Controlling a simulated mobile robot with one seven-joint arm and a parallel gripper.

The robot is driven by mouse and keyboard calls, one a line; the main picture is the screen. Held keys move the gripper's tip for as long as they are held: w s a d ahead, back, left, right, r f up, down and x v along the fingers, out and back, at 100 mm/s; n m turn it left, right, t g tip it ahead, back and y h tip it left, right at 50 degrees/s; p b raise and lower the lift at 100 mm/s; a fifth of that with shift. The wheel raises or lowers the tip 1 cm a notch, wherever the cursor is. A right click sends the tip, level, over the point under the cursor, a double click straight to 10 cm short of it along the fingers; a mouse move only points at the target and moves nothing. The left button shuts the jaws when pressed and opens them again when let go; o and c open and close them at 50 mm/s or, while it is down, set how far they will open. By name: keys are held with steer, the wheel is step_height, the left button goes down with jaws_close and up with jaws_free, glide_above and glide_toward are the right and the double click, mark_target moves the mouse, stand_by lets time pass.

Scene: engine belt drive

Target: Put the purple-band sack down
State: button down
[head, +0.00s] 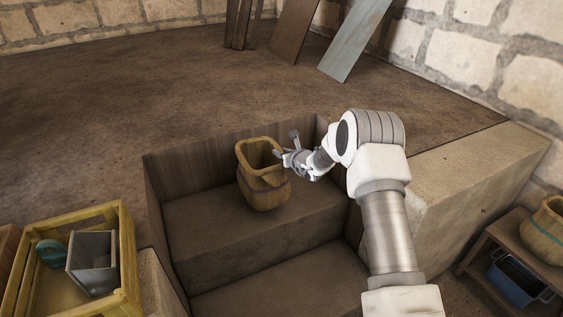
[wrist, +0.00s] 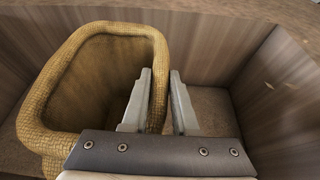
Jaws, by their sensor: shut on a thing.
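A tan woven sack (head: 262,190) with an open top and a dull purplish band round its middle is upright over the upper step of a sunken pit. I cannot tell whether its base touches the step. My gripper (head: 282,156) is at the right side of its rim. In the wrist view the open-mouthed sack (wrist: 52,90) fills the left side, and my gripper (wrist: 163,78) is shut on its right rim, with one finger inside the mouth and one outside. The sack's base and band are hidden there.
The pit's upper step (head: 215,235) has bare room left of and in front of the sack. Wooden walls (head: 190,165) enclose it. A yellow crate (head: 125,250) holding a grey bin stands at lower left. Another sack (head: 546,232) sits on a shelf at right. Planks (head: 355,40) lean behind.

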steer(key=shift+f+b, duration=0.3)
steer(key=shift+f, duration=1.1)
steer(key=shift+f, duration=0.15)
steer(key=c, duration=0.7)
jaws_free()
